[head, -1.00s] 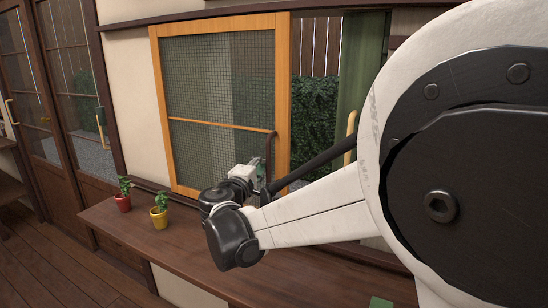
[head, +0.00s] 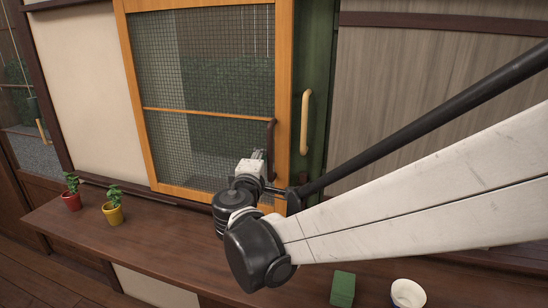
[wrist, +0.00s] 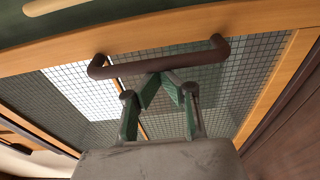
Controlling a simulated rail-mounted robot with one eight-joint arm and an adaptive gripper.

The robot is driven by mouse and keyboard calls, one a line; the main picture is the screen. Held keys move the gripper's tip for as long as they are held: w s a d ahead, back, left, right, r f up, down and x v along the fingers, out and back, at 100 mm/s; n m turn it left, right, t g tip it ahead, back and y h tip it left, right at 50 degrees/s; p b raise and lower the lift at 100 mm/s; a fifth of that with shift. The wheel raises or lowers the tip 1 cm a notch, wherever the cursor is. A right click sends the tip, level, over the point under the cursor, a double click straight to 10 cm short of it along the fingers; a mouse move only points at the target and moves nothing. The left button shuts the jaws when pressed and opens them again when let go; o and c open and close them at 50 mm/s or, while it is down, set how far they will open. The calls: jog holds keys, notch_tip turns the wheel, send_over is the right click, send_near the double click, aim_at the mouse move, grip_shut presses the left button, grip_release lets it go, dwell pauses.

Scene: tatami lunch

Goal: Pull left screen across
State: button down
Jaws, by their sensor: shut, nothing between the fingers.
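The left screen (head: 210,108) has an orange wood frame with dark mesh and stands upright in the wall opening, its right edge up against a green panel. Its dark brown handle (head: 270,148) is on the right side of the frame; it also shows as a bar in the wrist view (wrist: 185,56). My gripper (head: 259,154) is just left of the handle in the head view. In the wrist view its fingers (wrist: 160,76) are shut and empty, tips at the bar's edge. I cannot tell whether they touch it.
A green panel (head: 315,70) with a pale wooden handle (head: 305,120) is right of the screen. A brown ledge (head: 160,240) below holds a red-potted plant (head: 71,200), a yellow-potted plant (head: 113,212), a green block (head: 343,288) and a white cup (head: 408,293).

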jog(key=shift+d, duration=0.3)
